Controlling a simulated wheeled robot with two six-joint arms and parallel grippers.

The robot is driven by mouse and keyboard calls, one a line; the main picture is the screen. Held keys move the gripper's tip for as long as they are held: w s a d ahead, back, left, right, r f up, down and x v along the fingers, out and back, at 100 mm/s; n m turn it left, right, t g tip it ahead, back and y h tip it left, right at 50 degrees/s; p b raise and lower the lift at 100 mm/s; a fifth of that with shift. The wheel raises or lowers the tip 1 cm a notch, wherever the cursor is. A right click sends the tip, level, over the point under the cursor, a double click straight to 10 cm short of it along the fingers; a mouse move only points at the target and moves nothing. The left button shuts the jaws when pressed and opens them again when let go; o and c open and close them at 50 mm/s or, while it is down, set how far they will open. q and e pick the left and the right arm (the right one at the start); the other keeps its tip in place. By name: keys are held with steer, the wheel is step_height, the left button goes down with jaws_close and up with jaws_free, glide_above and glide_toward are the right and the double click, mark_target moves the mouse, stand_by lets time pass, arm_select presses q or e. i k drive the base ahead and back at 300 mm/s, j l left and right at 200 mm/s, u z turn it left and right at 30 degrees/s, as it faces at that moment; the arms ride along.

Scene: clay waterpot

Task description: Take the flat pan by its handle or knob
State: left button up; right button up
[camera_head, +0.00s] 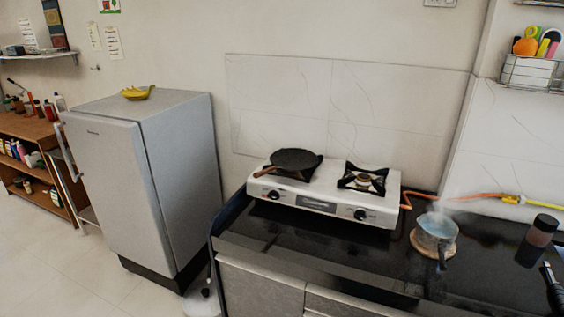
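The flat pan (296,159) is dark, round and shallow. It sits on the left burner of the white two-burner gas stove (312,205). Its brown handle (265,172) points toward the front left, over the stove's left part.
The right burner (364,180) is empty. A steaming pot (436,230) of bluish liquid stands on a round wooden board on the black counter (330,255). A dark cylinder (539,237) stands at the right. A grey fridge (150,170) with bananas (138,93) on top stands left.

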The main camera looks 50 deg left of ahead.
mark_target(294, 160)
steer(key=u, duration=1.75)
